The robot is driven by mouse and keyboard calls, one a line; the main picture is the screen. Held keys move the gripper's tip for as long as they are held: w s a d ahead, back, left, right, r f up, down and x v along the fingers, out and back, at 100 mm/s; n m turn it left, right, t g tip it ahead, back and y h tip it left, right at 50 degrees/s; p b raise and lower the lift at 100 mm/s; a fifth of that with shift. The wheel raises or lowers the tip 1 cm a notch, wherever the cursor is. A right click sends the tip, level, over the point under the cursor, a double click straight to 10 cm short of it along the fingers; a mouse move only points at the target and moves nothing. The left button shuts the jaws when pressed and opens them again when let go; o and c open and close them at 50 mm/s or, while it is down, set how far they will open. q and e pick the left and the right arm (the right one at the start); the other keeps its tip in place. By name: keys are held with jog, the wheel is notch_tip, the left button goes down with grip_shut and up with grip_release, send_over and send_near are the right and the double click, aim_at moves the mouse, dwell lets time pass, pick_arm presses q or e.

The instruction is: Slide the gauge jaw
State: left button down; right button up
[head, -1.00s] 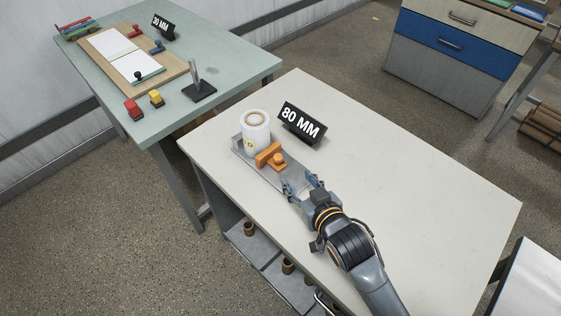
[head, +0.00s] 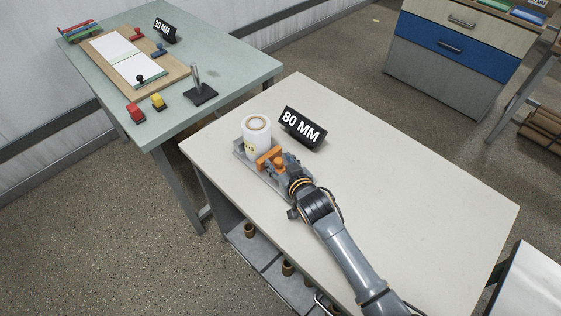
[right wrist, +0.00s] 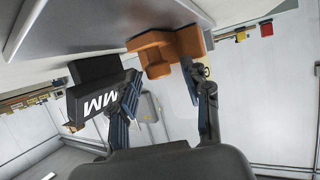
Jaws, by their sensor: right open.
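The orange gauge jaw (head: 267,158) sits on the grey gauge plate (head: 268,180) on the pale table, just in front of a white roll (head: 256,133). Its face is close to the roll; I cannot tell whether they touch. My right gripper (head: 283,161) is at the jaw's knob (head: 278,160), with its fingers apart. In the right wrist view the orange jaw (right wrist: 165,52) shows at the top, and the open right gripper (right wrist: 165,95) has a finger on each side of the knob or near it. Contact is not clear. My left gripper is not in view.
A black "80 MM" sign (head: 302,128) stands right of the roll, close to my right gripper. A green table (head: 225,75) with a board, stamps and a stand is at the back left. The pale table's right side (head: 430,190) is clear.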

grip_shut()
jog(key=shift+s+d+p, duration=1.3)
jog(key=shift+s+d, duration=0.15)
jog(key=shift+d, duration=0.05)
jog(key=shift+s+d, duration=0.1)
jog(key=shift+f, duration=0.15)
grip_release()
jog(key=shift+d, duration=0.1)
jog(key=v, duration=1.2)
